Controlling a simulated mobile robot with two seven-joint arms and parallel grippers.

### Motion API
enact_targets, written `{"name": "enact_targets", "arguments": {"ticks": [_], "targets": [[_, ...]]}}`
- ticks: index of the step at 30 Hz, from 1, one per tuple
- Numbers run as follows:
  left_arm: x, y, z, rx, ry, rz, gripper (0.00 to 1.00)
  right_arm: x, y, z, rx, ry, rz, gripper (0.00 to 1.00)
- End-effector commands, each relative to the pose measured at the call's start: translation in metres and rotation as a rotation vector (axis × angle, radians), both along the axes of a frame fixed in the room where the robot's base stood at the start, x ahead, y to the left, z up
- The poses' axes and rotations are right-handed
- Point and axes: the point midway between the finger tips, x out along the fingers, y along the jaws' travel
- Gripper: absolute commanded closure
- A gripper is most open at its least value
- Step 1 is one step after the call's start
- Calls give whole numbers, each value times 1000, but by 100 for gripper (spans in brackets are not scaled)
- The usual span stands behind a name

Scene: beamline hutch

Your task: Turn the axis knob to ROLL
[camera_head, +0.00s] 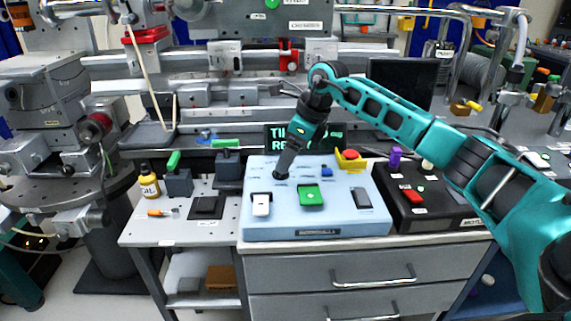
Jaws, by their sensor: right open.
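A light blue control box (318,236) sits on the drawer cabinet in the middle of the view. My right gripper (280,173) comes in from the right on a teal arm and points down at the back left of the box's top. Its jaws are open, though the fingertips are too small and dark to make out. A dark round part shows at the tip, and I cannot tell whether it is the axis knob or whether the fingers touch it. The knob's pointer and labels are not readable. My left gripper is not in view.
The box also carries a white switch (261,205), a green switch (310,195), a grey switch (361,198), a blue button (327,172) and a red-on-yellow button (349,157). A black box (430,216) stands to the right. A dark display (290,137) stands behind.

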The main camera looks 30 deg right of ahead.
Motion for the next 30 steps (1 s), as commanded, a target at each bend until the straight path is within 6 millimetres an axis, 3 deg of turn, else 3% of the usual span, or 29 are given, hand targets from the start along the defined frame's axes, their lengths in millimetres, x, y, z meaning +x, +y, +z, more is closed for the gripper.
{"name": "enact_targets", "arguments": {"ticks": [6,17,30], "targets": [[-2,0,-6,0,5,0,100,7,6,-22,1,1,0,26],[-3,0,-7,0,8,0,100,8,7,-25,1,-1,0,26],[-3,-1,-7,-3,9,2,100,8,6,-24,1,-1,0,69]]}}
